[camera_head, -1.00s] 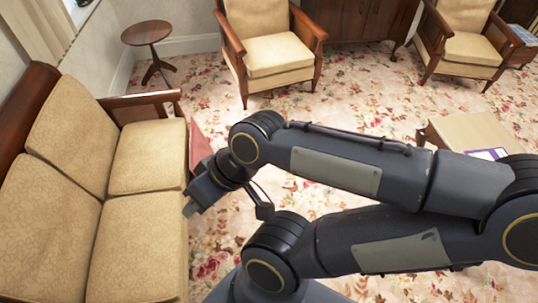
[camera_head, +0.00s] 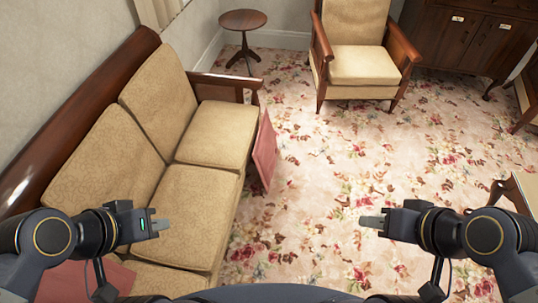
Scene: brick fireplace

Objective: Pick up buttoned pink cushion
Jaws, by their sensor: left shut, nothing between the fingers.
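A pink cushion (camera_head: 265,152) stands tilted on the carpet, leaning against the front of the far end of the sofa. It is seen nearly edge-on, so I cannot make out buttons. Another pink piece (camera_head: 72,284) shows at the bottom left by the near end of the sofa, partly hidden by my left arm. My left gripper (camera_head: 162,226) is shut and empty, above the near part of the sofa and well short of the leaning cushion. My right gripper (camera_head: 370,222) is over the carpet, with nothing visible in it; its finger gap is unclear.
The beige sofa (camera_head: 193,205) with wooden arms runs along the left wall. A round side table (camera_head: 243,20), an armchair (camera_head: 362,65) and a wooden cabinet (camera_head: 470,40) stand at the back. A table edge (camera_head: 525,190) shows at right. The floral carpet (camera_head: 325,165) between is clear.

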